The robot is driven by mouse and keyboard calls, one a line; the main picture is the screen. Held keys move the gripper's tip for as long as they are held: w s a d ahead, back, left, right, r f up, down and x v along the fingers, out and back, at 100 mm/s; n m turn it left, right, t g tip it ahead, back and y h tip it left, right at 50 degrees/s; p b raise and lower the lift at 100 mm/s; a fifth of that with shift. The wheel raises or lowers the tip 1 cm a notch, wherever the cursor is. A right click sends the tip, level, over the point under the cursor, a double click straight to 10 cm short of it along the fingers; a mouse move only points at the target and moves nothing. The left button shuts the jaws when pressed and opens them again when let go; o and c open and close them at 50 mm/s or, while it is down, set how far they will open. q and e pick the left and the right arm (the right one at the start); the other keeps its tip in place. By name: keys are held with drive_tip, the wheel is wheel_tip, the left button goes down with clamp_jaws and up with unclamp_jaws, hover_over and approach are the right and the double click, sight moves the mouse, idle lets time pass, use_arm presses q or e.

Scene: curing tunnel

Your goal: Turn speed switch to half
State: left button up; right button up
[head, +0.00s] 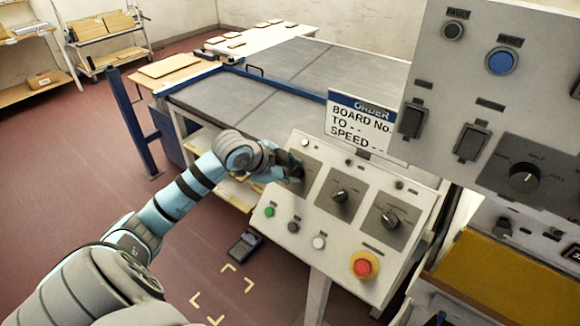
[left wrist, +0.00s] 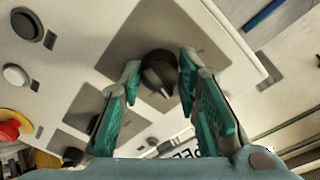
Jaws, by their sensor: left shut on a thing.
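My left gripper (head: 292,172) is at the leftmost rotary switch of the sloped console. In the left wrist view the dark knob (left wrist: 160,73) of this switch, with a pale pointer line, sits between the two teal fingers (left wrist: 157,90), which are shut on it. In the head view my gripper hides most of this knob. Two more rotary switches, a middle one (head: 340,196) and a right one (head: 389,219), stand beside it. Another rotary switch (head: 523,178), on the upright panel, has small markings that seem to include half and full. The console labels are too small to read.
The console (head: 325,255) also carries a green button (head: 269,212), a dark button (head: 293,227), a white button (head: 319,242) and a red mushroom button (head: 364,265). An order sign (head: 362,128) stands behind. The grey conveyor table (head: 300,75) lies beyond; open floor is at left.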

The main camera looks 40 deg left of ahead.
sight(292, 171)
use_arm(q)
drive_tip(key=shift+f+n+p, duration=0.1)
drive_tip(key=shift+n+p, duration=0.45)
drive_tip(key=shift+n, duration=0.75)
drive_tip(key=o, duration=1)
drive_tip(key=shift+o, duration=0.8)
drive_tip(key=shift+w, duration=0.1)
wheel_tip(292, 171, up, 10)
